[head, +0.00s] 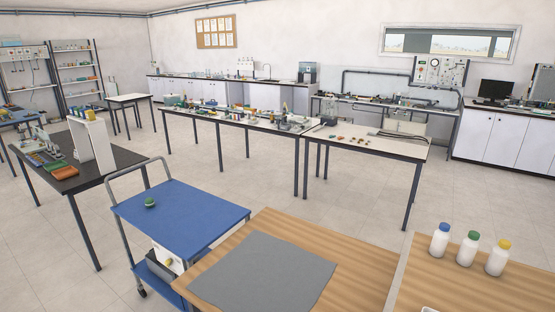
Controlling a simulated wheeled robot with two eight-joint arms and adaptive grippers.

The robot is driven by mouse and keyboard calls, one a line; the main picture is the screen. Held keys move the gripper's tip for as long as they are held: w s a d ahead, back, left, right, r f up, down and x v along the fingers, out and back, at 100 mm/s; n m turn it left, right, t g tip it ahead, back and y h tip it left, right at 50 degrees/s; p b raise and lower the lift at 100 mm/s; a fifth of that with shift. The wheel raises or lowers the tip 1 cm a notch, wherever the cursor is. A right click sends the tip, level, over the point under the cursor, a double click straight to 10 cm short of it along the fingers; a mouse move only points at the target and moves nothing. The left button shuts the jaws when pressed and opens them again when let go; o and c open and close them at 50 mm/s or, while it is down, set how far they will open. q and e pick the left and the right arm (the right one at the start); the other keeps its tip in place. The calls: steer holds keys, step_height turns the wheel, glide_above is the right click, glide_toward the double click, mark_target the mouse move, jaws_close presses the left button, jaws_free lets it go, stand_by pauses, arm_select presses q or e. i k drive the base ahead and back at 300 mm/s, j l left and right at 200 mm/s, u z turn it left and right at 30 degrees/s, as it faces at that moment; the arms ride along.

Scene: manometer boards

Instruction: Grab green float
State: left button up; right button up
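A small rounded green object (150,202), which looks like the green float, sits on the blue top of a cart (205,215) near its left side. It is small in the picture and its details cannot be made out. Neither of my grippers is in view.
The cart has a grey handle and a lower shelf. A wooden table (275,222) with a grey mat (265,270) stands at the front. Right of it, another table holds bottles with blue, green (468,248) and yellow caps. A dark table (120,160) stands left. Floor beyond is open.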

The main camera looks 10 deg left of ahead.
mark_target(149, 202)
steer(key=i+j, duration=0.1)
steer(key=j, duration=0.6)
steer(key=i+j, duration=0.1)
steer(key=j, duration=0.65)
steer(key=i+j, duration=0.1)
steer(key=j, duration=0.6)
steer(key=i+j, duration=0.1)
steer(key=j, duration=0.65)
steer(key=i+j, duration=1.4)
steer(key=i, duration=0.25)
steer(key=i+j, duration=0.1)
steer(key=i, duration=0.2)
steer(key=z, duration=0.05)
